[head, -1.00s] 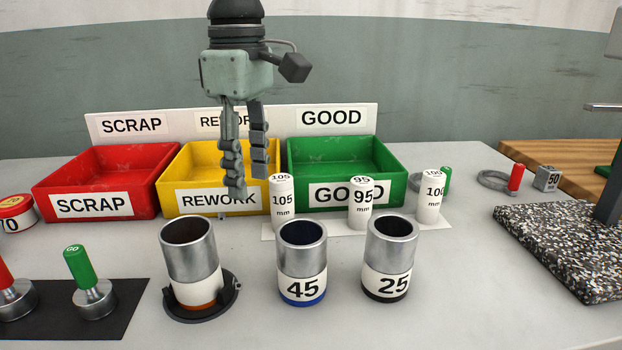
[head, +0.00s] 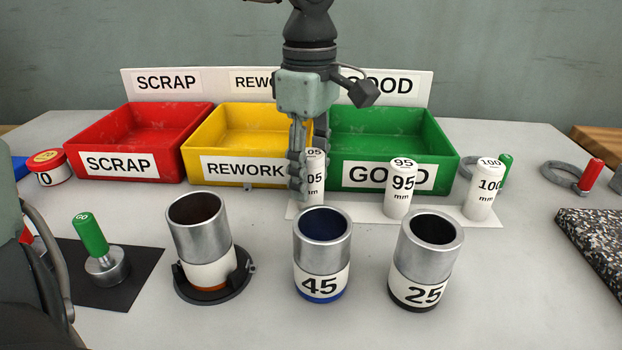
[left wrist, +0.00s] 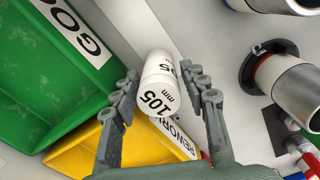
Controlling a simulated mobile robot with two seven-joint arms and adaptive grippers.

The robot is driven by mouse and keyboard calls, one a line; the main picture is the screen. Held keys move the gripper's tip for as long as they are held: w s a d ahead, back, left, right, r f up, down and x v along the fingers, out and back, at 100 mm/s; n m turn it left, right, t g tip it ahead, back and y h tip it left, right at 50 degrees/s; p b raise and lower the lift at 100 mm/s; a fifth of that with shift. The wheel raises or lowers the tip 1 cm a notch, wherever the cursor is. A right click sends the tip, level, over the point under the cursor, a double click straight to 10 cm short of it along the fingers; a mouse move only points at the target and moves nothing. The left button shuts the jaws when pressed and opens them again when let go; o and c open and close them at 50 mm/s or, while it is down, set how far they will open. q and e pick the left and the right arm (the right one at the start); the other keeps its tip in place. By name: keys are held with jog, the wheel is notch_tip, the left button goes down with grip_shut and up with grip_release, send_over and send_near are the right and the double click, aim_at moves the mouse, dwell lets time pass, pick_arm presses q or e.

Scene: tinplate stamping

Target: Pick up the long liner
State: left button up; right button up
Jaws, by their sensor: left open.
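The long liner appears to be the white cylinder marked 105 mm (head: 316,187), standing upright at the left end of a white strip (head: 350,212). In the left wrist view, this 105 cylinder (left wrist: 158,84) shows between my two fingers, with a gap visible on the left side. My left gripper (head: 302,182) is open and hangs down at the cylinder, hiding its left part in the head view. The fingers (left wrist: 162,90) also show in the left wrist view; contact cannot be made out. Shorter white cylinders marked 95 (head: 403,188) and 100 (head: 483,190) stand to the right. My right gripper is not in view.
Red SCRAP (head: 97,143), yellow REWORK (head: 197,148) and green GOOD (head: 448,155) bins stand behind. In front are metal cups: one in a dark holder (head: 198,220), one marked 45 (head: 322,258) and one marked 25 (head: 426,258). A green-handled plug (head: 90,236) stands at left.

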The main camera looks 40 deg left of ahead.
pick_arm(q)
jog(key=shift+f, duration=0.1)
jog(key=shift+c, duration=0.3)
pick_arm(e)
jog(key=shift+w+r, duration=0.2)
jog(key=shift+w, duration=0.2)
pick_arm(q)
jog(key=c, duration=0.5)
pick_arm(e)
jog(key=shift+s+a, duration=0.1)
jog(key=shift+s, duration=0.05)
